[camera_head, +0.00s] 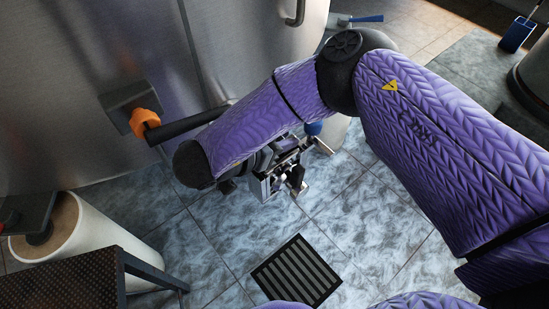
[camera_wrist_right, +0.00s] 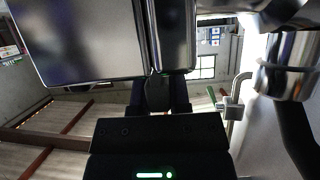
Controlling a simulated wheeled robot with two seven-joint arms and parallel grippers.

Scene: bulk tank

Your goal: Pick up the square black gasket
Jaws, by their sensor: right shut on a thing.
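My right gripper (camera_head: 283,178) hangs below the purple forearm, above the tiled floor and close to the tank's lower front. It is shut on a small dark thing (camera_wrist_right: 157,92), which shows between the dark fingers in the right wrist view. Its full outline is hidden, so I cannot tell whether it is the square black gasket. I cannot make out a square gasket anywhere else in the views. My left gripper is not in view.
A steel tank (camera_head: 90,100) fills the upper left, with an orange-collared black bar (camera_head: 145,122) sticking out. A slatted black floor grate (camera_head: 297,271) lies at lower middle. A white roll (camera_head: 80,240) and a dark perforated step (camera_head: 65,282) stand at lower left.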

